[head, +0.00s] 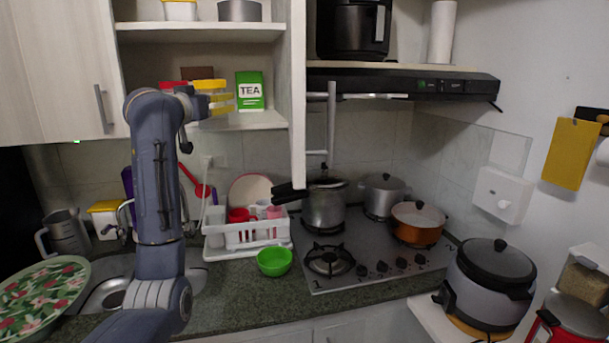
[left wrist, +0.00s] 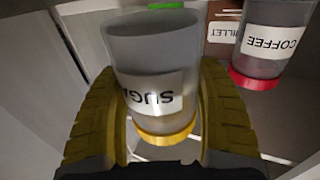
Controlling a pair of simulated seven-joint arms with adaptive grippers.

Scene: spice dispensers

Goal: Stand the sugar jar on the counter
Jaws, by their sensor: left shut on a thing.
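The sugar jar, a clear jar with a white label and a yellow lid (head: 209,84), is up at the open shelf in the head view. In the left wrist view the sugar jar (left wrist: 152,88) appears upside down, with its lid low in the picture. My left gripper (head: 221,103) has its yellow fingers on both sides of the jar, and they are shut on it. I cannot tell whether the jar's base touches the shelf. The counter (head: 235,305) is the dark speckled top below. My right gripper is not in view.
A coffee jar (left wrist: 268,45) with a red lid is close beside the sugar jar. A green tea box (head: 250,91) stands on the shelf (head: 262,120). A dish rack (head: 250,235), a green bowl (head: 274,261) and the stove (head: 375,268) crowd the counter. A bare strip lies in front.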

